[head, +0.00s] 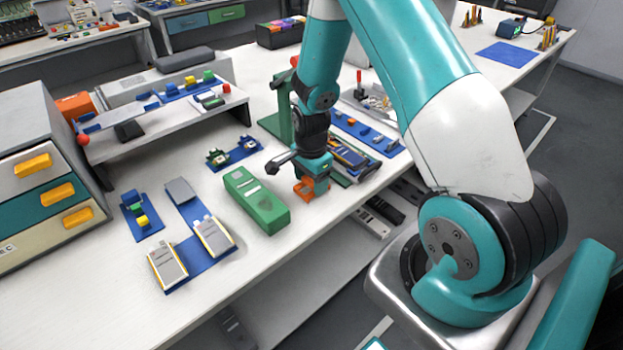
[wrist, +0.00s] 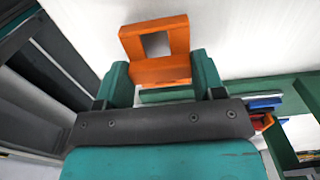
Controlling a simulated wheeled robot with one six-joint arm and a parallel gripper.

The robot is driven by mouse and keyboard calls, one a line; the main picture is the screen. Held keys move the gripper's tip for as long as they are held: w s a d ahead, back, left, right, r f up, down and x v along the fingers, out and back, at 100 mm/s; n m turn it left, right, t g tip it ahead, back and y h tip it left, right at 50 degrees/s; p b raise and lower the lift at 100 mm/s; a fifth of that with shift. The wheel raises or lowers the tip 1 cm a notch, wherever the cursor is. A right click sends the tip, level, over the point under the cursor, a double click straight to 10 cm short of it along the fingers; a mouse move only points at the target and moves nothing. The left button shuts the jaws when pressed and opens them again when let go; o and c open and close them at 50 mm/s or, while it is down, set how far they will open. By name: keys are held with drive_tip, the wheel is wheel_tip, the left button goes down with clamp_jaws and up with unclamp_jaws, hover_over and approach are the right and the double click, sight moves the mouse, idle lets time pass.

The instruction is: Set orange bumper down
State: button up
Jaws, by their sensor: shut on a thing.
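The orange bumper (wrist: 157,67) is a small block-like frame with a rectangular opening. In the wrist view it sits between the two teal fingers of my gripper (wrist: 158,80), which is shut on it. In the head view my gripper (head: 307,182) points down over the white table, near its front edge, and the orange bumper (head: 304,189) shows at its fingertips. I cannot tell whether the bumper touches the table.
A green box (head: 258,205) lies just left of my gripper. Pouch cells (head: 214,237) lie on a blue mat (head: 190,252) farther left. A green fixture (head: 283,115) and a blue strip (head: 368,133) stand behind and right. White table is bare in front of the green box.

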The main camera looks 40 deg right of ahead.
drive_tip(key=shift+f, duration=0.35)
drive_tip(key=shift+f, duration=0.15)
drive_tip(key=o, duration=0.9)
